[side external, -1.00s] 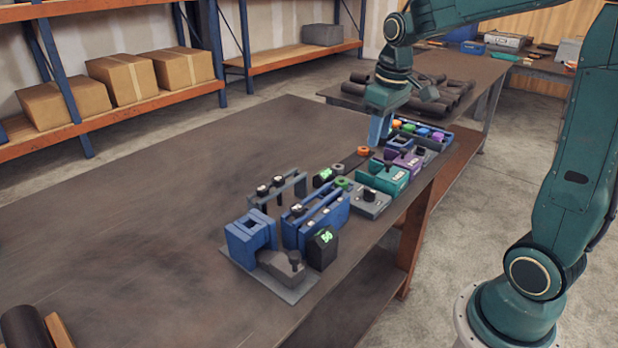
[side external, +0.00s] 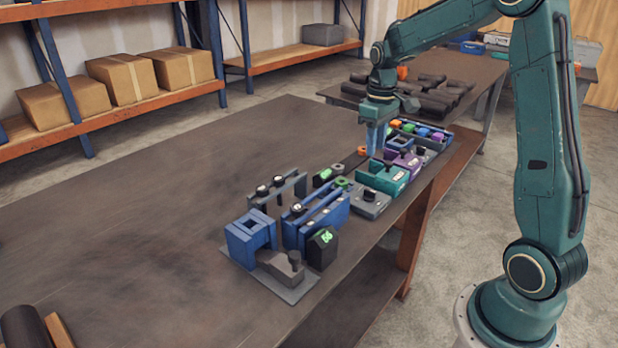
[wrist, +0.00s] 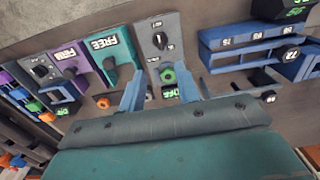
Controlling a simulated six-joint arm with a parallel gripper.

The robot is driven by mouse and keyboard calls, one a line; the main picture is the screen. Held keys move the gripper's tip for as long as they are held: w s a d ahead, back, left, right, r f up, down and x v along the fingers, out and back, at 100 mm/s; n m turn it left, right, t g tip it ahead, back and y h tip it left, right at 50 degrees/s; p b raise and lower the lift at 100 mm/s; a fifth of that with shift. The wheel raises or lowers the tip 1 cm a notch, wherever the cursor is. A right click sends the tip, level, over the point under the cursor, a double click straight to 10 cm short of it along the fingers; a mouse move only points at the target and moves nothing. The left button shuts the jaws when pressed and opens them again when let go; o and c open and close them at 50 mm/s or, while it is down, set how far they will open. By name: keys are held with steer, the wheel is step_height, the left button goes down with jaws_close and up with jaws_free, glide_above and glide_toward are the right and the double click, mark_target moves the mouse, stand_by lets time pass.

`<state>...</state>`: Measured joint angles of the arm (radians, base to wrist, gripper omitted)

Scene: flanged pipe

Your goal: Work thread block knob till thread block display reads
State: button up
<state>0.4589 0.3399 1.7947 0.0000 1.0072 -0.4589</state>
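No block is clearly named as the thread block. A teal block (side external: 392,184) with a dark knob (wrist: 110,63) carries a plate reading FREE (wrist: 103,43). Beside it is a purple block (side external: 413,168) with a dark knob and a plate (wrist: 63,54) hard to read. On the other side, a grey block (wrist: 158,30) has a black dial knob (wrist: 160,41) with marks. My gripper (wrist: 161,74) is open and empty, its blue fingers apart over a green ring (wrist: 168,75). In the side view my gripper (side external: 373,155) hangs behind the teal block, apart from its knob.
A green-lit display (wrist: 170,92) stands near the right finger. A blue fixture (side external: 325,222) and a black display (side external: 322,247), seemingly reading 56, stand nearer. An orange ring (side external: 362,151) lies behind the teal block.

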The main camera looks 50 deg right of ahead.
mark_target(370, 190)
step_height(370, 190, down, 13)
stand_by(0.6)
jaws_close()
